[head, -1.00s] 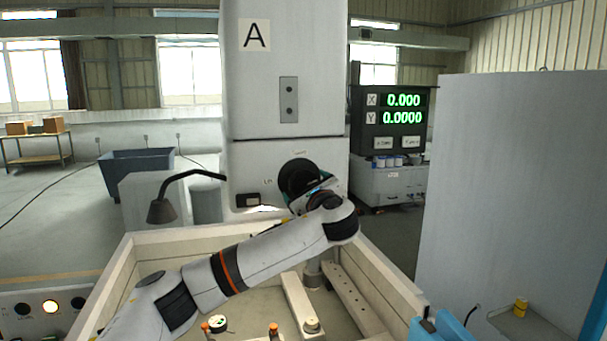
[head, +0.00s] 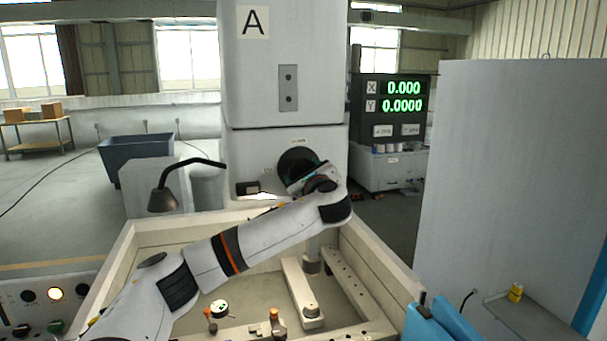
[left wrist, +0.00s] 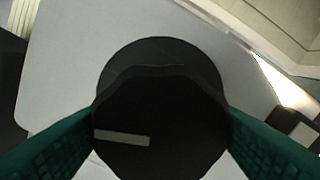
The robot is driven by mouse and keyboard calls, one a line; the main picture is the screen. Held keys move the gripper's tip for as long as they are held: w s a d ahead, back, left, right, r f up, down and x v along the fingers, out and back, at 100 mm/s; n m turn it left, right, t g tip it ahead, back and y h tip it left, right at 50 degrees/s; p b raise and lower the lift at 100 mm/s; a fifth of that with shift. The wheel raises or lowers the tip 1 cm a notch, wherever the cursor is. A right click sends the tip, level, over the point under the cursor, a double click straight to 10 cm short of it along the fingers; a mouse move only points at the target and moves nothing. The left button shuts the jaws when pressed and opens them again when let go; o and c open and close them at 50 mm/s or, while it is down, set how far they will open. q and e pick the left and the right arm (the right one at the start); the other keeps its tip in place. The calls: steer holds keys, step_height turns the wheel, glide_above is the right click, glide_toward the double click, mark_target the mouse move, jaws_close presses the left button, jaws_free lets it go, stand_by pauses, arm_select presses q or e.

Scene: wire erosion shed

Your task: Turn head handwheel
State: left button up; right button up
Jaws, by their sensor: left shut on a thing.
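The head handwheel (head: 291,160) is a black round wheel on the front of the white machine head (head: 265,150). In the left wrist view the handwheel (left wrist: 160,85) fills the middle, with a pale bar mark at its lower left. My left gripper (left wrist: 160,140) has its green-padded fingers on both sides of the wheel and is shut on it. In the head view my left gripper (head: 303,178) covers the lower right part of the wheel. My right gripper is not in view.
An open tank (head: 130,245) with rails and a few small fittings lies below my left arm. A black lamp (head: 163,198) stands left of the wheel. A readout (head: 395,100) shows X 0.000 and Y 0.0000. A grey panel (head: 520,180) stands at right.

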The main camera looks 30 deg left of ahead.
arm_select(q)
steer(key=shift+f, duration=0.1)
steer(key=n+b, duration=0.2)
steer(key=shift+f+b, duration=0.2)
steer(key=shift+b, duration=0.15)
steer(key=n+b, duration=0.4)
steer(key=shift+n, duration=0.4)
steer(key=n+b, duration=0.3)
steer(key=shift+d, duration=0.1)
steer(key=shift+r+n+b, duration=0.15)
steer(key=shift+n+b, duration=0.9)
steer(key=shift+n, duration=1.05)
steer(key=o, duration=1)
steer(key=shift+r, duration=0.15)
